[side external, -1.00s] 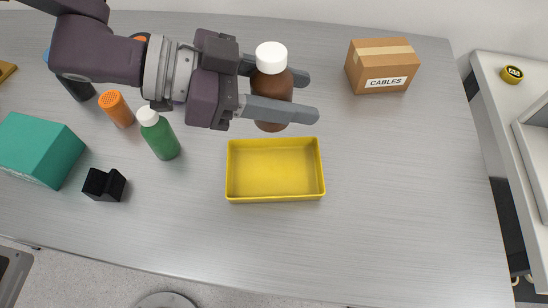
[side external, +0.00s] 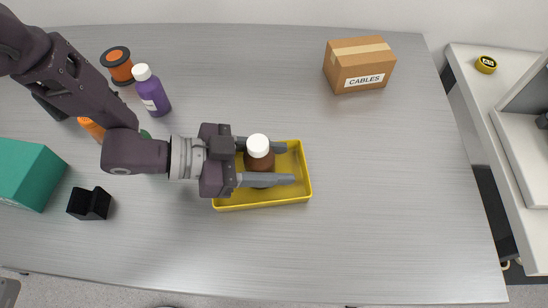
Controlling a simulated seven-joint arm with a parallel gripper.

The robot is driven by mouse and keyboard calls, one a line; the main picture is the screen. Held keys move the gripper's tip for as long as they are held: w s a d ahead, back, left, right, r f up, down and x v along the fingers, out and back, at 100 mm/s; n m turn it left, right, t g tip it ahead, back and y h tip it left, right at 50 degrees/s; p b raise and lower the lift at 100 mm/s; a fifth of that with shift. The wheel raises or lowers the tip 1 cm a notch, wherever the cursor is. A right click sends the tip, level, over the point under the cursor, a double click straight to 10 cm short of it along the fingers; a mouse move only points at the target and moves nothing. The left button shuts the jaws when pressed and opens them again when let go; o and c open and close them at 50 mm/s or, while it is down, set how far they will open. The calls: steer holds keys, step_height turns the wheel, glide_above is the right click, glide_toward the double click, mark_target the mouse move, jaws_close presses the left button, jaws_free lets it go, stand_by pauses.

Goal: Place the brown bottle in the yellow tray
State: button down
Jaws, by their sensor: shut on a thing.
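The brown bottle (side external: 260,161) with a white cap is upright between the fingers of my gripper (side external: 284,163), which is shut on it. The bottle and fingers are over the yellow tray (side external: 303,190), inside its outline as seen from above. The fingers and wrist hide the bottle's base and the tray's left part. I cannot tell whether the bottle touches the tray floor.
A cardboard box (side external: 345,62) marked CABLES stands at the back right. A purple bottle (side external: 154,97), an orange spool (side external: 121,72), a black block (side external: 90,204) and a teal box (side external: 28,170) are at the left. A green item is mostly hidden behind my arm. The table's right side is clear.

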steer(key=shift+f, duration=0.1)
steer(key=c, duration=0.7)
jaws_free()
steer(key=shift+a+r, duration=0.15)
steer(key=shift+r, duration=0.05)
steer(key=v, duration=1.1)
steer(key=shift+s+a+r, duration=0.1)
steer(key=shift+a+r, duration=0.1)
steer(key=shift+a, duration=0.1)
